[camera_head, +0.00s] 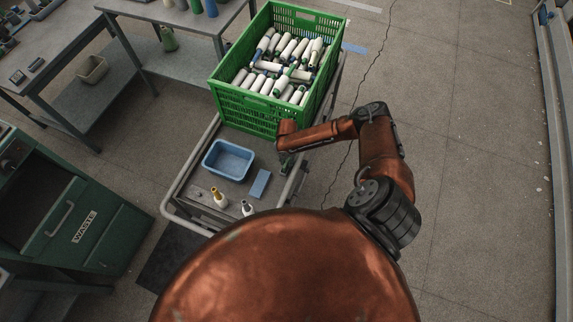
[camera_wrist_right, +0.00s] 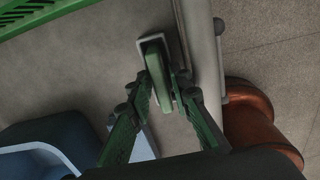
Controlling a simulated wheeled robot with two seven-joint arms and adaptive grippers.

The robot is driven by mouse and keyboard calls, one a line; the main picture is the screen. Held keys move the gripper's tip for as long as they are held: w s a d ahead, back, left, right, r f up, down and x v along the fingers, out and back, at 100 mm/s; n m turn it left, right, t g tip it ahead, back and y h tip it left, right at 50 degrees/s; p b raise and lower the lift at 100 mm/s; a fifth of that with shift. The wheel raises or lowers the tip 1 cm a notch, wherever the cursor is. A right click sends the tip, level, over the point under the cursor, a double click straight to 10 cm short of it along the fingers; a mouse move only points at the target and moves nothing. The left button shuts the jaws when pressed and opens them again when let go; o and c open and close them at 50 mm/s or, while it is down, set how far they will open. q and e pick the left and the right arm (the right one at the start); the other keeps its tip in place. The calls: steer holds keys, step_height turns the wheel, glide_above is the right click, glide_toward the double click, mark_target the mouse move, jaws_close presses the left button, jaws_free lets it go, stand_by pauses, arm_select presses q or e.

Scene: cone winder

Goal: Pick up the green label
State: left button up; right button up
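The green label appears to be the flat, rounded green piece (camera_wrist_right: 158,78) in the right wrist view, with a pale rim or plate at its far end. My right gripper (camera_wrist_right: 164,84) has its green fingers drawn in on both sides of this piece, and they seem to touch it. In the head view my right gripper (camera_head: 286,160) is low over the cart's right side, just in front of the green crate, and the label cannot be made out there. I cannot tell whether the label rests on the cart top. My left gripper is not in view.
A green crate (camera_head: 246,119) full of yarn cones stands at the cart's far end. A blue bin (camera_head: 229,160), a blue pad (camera_head: 260,183) and small bottles (camera_head: 220,197) are on the cart (camera_head: 184,190). A rail edges it. A green waste cabinet (camera_head: 85,228) stands left.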

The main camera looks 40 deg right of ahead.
steer(key=shift+c, duration=0.3)
jaws_close()
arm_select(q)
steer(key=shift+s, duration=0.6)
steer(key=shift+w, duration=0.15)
arm_select(e)
steer(key=shift+r, duration=0.2)
